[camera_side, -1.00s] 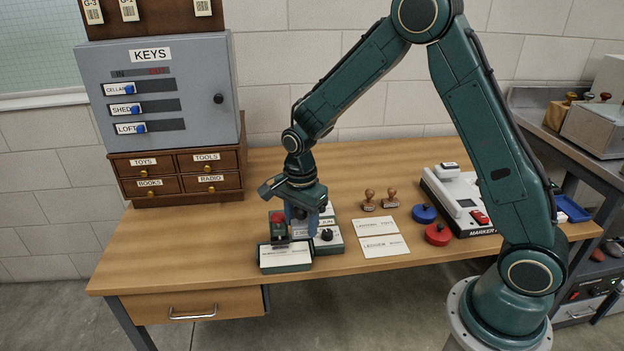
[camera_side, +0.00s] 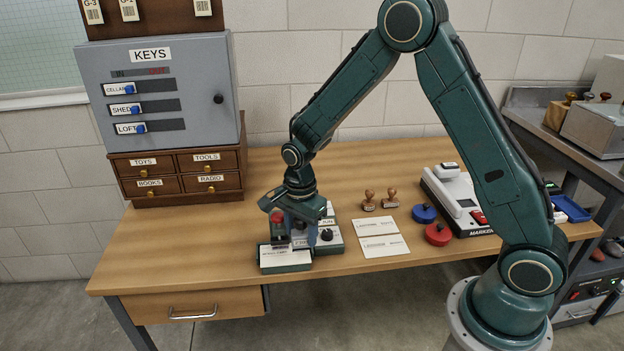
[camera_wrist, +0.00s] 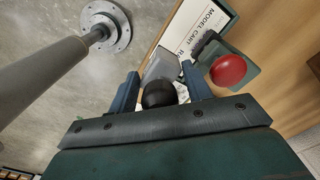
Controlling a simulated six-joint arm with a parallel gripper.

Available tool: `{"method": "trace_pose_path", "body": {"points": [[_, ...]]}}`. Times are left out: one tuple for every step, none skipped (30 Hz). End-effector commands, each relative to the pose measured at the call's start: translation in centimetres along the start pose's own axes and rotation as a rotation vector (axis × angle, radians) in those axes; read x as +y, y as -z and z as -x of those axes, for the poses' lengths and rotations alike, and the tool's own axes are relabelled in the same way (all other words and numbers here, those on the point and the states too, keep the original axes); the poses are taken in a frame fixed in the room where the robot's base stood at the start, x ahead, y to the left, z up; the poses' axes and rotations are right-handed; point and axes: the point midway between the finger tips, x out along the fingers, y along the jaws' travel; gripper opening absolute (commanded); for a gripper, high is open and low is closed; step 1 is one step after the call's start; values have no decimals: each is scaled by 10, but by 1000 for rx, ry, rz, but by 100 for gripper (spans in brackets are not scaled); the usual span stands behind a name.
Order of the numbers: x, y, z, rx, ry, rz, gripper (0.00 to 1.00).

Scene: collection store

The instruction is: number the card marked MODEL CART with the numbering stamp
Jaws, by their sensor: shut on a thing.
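The card marked MODEL CART (camera_side: 285,254) lies in a dark green holder at the table's front edge. Its printed end shows at the top of the wrist view (camera_wrist: 208,22). My gripper (camera_side: 299,230) is low, just behind the card. In the wrist view my gripper (camera_wrist: 160,90) has a black ball-shaped knob (camera_wrist: 159,94) between its fingers, with a pale grey body below it. This looks like the numbering stamp. Its underside is hidden, and I cannot tell whether it touches the card.
A red-knobbed device (camera_side: 277,218) stands beside my gripper, close to the card. A unit with a black dial (camera_side: 326,234) is on its right. Two white cards (camera_side: 384,246), two wooden-handled stamps (camera_side: 389,198), and blue and red round pads (camera_side: 437,234) lie farther right.

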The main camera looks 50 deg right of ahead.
Motion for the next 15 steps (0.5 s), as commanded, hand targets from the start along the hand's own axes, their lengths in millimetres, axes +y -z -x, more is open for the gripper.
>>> {"method": "trace_pose_path", "body": {"points": [[-1, 1, -4, 0, -1, 0, 33], [-1, 1, -7, 0, -2, 0, 33], [-1, 1, -10, 0, -2, 0, 33], [-2, 2, -13, 0, -1, 0, 33], [-2, 2, -15, 0, -1, 0, 33], [-2, 2, -18, 0, -1, 0, 33], [-2, 3, -21, 0, -2, 0, 33], [-3, 3, -23, 0, -2, 0, 33], [-4, 4, -26, 0, -1, 0, 33], [-4, 4, -28, 0, 0, 0, 33], [-4, 4, -30, 0, 0, 0, 33], [-4, 4, -32, 0, -1, 0, 33], [-4, 4, -34, 0, -1, 0, 33], [-5, 5, -35, 0, -1, 0, 33], [-5, 5, -36, 0, -1, -1, 33]]}}
